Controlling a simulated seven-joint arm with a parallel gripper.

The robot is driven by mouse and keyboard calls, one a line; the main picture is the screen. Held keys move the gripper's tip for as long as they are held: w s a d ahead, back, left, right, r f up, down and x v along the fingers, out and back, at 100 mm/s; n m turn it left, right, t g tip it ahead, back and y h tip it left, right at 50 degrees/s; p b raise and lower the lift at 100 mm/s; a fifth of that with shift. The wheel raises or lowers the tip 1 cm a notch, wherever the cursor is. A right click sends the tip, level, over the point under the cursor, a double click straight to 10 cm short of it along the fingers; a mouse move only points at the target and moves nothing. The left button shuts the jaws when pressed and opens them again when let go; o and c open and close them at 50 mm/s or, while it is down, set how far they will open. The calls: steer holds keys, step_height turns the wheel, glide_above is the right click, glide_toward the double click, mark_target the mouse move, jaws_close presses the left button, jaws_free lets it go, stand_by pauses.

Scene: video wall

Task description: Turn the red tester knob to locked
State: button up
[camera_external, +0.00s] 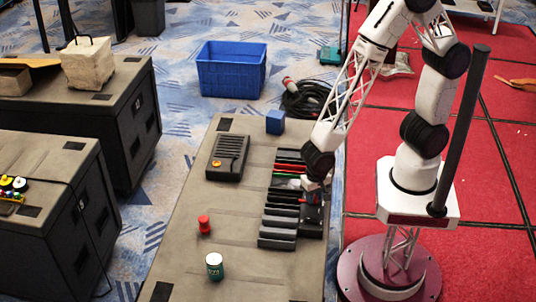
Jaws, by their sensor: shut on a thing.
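My gripper (312,192) points down at the right side of the long grey table (180,255). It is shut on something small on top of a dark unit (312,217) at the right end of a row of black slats. A little red shows there, so this looks like the red tester knob, but the fingers mostly hide it. I cannot tell which way the knob points. A separate small red cylinder (204,224) stands upright on the table's left side, well away from my gripper.
A black device with an orange button (228,157), a blue cube (275,122) and a green-and-white can (214,266) are on the table. Black slats (277,232) lie beside my gripper. A blue crate (231,70) and coiled cable (308,100) are on the floor beyond.

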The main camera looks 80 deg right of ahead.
stand_by(0.3)
steer(key=o, duration=0.9)
steer(key=shift+r, duration=0.2)
steer(key=shift+r, duration=3.75)
